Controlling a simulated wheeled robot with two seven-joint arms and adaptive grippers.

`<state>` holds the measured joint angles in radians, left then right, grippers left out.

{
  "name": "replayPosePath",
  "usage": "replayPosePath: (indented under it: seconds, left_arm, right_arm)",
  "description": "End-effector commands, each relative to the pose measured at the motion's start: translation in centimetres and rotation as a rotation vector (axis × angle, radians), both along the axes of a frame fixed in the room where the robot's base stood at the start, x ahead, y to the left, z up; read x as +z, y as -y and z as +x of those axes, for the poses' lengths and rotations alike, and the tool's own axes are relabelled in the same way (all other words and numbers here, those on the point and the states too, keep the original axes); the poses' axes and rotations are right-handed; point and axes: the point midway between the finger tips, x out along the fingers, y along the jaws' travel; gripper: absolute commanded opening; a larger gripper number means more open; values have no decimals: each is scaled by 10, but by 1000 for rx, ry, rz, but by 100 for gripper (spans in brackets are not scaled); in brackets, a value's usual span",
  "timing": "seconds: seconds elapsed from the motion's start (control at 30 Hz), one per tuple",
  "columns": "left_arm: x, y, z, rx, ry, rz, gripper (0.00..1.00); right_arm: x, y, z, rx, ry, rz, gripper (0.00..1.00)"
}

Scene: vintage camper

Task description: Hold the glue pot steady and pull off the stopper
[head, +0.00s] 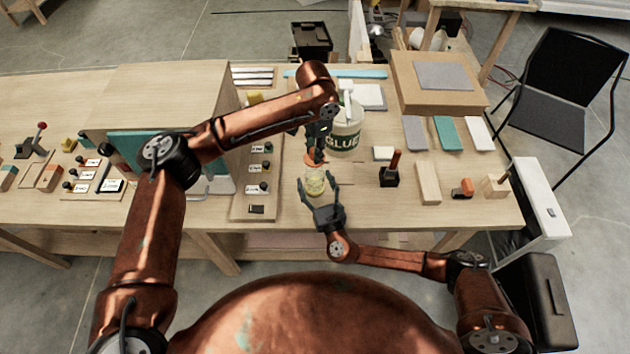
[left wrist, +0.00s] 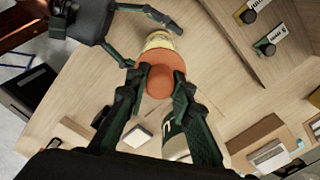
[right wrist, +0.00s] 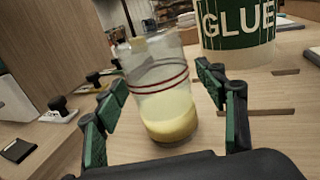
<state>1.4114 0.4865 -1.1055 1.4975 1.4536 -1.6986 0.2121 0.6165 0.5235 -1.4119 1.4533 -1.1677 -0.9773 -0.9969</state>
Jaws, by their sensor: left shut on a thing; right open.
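The glue pot is a small clear jar (head: 315,183) with pale yellow glue in its bottom and red rings round its wall, seen close in the right wrist view (right wrist: 162,95). Its orange stopper (left wrist: 173,60) has a round knob and shows at the jar's top in the head view (head: 314,160). My left gripper (left wrist: 160,80) is shut on the stopper's knob from above. My right gripper (right wrist: 170,95) is open, with its fingers on either side of the jar.
A large white bucket (head: 346,122) with a green GLUE label stands just behind the jar. A switch board (head: 252,190) lies to the left. A small black holder (head: 389,178) and wooden blocks (head: 428,184) lie to the right. The table's front edge is close.

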Motion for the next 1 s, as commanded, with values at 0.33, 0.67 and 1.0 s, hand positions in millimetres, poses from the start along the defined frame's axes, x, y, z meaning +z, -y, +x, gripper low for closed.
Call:
replayPosePath:
  seconds: [0.33, 0.67, 1.0]
  left_arm:
    - [0, 0, 0, 0, 0, 0, 0]
    - [0, 0, 0, 0, 0, 0, 0]
    - [0, 0, 0, 0, 0, 0, 0]
  right_arm:
    - [-2, 17, -50, -1, -5, 0, 65]
    - [-1, 35, -103, -1, -2, 0, 65]
    - [0, 37, -113, 0, 0, 0, 65]
